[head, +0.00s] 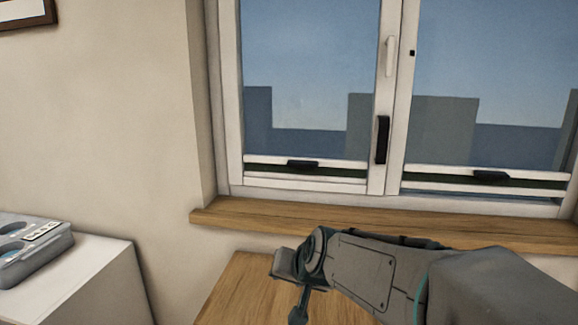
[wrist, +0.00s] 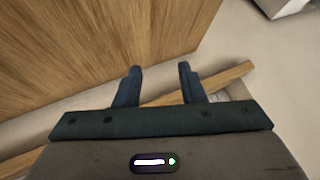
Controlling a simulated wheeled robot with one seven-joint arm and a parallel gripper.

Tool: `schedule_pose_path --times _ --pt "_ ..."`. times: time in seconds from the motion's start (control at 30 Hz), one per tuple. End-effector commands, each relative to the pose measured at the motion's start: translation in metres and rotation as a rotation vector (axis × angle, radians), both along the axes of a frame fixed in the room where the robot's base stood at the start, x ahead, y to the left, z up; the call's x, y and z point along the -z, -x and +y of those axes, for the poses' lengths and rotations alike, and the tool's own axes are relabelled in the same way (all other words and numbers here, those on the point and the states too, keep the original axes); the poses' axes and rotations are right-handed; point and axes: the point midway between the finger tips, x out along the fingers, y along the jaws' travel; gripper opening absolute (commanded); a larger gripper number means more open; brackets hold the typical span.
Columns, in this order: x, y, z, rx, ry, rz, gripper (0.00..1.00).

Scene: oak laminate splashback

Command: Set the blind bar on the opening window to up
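The window has two panes side by side. A white blind bar (head: 265,167) with a dark grip (head: 303,164) crosses the left pane near its bottom. A second white bar (head: 450,174) with a dark grip (head: 491,176) sits low across the right pane. I cannot tell for sure which pane is the opening one. A white handle (head: 390,55) and a black handle (head: 382,140) are on the middle frame. My gripper (wrist: 160,68) is open and empty, its two fingers apart in the wrist view. In the head view my arm is below the sill, away from both bars.
A wooden sill (head: 330,220) juts out below the window. A wooden surface (head: 235,290) lies under my arm. A white cabinet (head: 95,285) with a grey device (head: 35,250) on it stands at left. A picture frame (head: 25,12) hangs upper left. The space before the panes is clear.

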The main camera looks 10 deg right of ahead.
Motion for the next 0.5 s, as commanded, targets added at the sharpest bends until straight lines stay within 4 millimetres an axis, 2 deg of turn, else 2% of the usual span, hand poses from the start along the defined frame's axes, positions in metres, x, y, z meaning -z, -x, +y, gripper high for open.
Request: schedule_pose_path --times 0.03,0.1,0.2,0.3,0.4,0.5 --pt "-0.015 -0.03 0.011 0.051 -0.065 -0.081 0.36" --pt "-0.039 -0.068 0.021 0.136 -0.158 -0.198 0.36" --pt "-0.074 -0.114 0.031 0.267 -0.29 -0.352 0.36" --pt "-0.103 -0.152 0.035 0.412 -0.421 -0.494 0.36" --pt "-0.125 -0.181 0.035 0.571 -0.542 -0.62 0.36" --pt "-0.139 -0.2 0.031 0.739 -0.65 -0.734 0.36"
